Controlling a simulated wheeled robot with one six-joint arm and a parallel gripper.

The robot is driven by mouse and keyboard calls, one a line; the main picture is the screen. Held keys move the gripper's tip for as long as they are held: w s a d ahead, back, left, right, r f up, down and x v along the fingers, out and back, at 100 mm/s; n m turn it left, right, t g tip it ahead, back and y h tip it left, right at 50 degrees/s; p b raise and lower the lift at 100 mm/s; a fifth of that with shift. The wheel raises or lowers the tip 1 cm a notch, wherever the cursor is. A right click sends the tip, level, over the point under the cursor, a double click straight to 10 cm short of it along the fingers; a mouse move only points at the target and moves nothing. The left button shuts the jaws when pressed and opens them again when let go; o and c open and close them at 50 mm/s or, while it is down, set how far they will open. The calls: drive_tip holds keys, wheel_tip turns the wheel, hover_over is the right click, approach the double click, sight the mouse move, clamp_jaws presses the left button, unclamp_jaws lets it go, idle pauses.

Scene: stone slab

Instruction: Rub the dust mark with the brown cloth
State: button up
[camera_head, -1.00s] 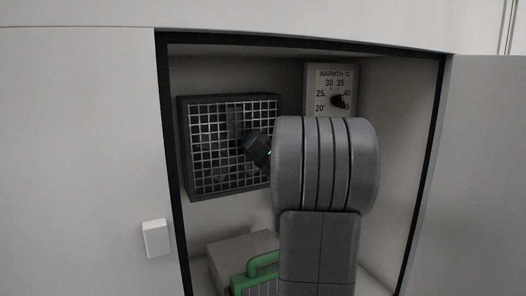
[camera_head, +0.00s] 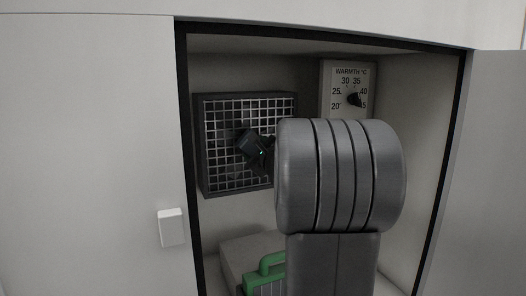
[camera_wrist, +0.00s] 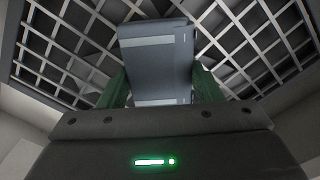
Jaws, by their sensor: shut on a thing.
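No brown cloth and no dust mark show in either view. My gripper (camera_head: 254,146), dark with a small green light, is in front of the metal grille (camera_head: 222,180) inside an open cabinet. My forearm hides part of the cabinet behind it. In the wrist view, the green fingers of my gripper (camera_wrist: 159,88) are shut on a grey-blue block (camera_wrist: 157,52) with pale bands. The grille (camera_wrist: 252,38) fills the background beyond the block. I cannot tell whether the block touches the grille.
A warmth dial panel (camera_head: 340,76) with a black knob (camera_head: 355,100) is on the back wall, right of the grille. A green-handled item (camera_head: 270,262) is low in the cabinet. A white switch box (camera_head: 171,228) is on the left outer panel. The open cabinet door (camera_head: 495,170) stands at right.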

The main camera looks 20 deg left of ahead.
sight(228, 148)
drive_tip(key=shift+s+a+b, duration=0.2)
drive_tip(key=shift+s+a, duration=0.6)
drive_tip(key=shift+a, duration=0.25)
drive_tip(key=shift+s+a+b, duration=0.25)
drive_tip(key=shift+s+a, duration=0.5)
drive_tip(key=shift+a, duration=0.25)
drive_tip(key=shift+s+a+b, duration=0.2)
drive_tip(key=shift+s+a, duration=0.6)
drive_tip(key=shift+a, duration=0.25)
drive_tip(key=shift+b+v, duration=0.4)
drive_tip(key=shift+v, duration=2.5)
drive_tip(key=v, duration=0.3)
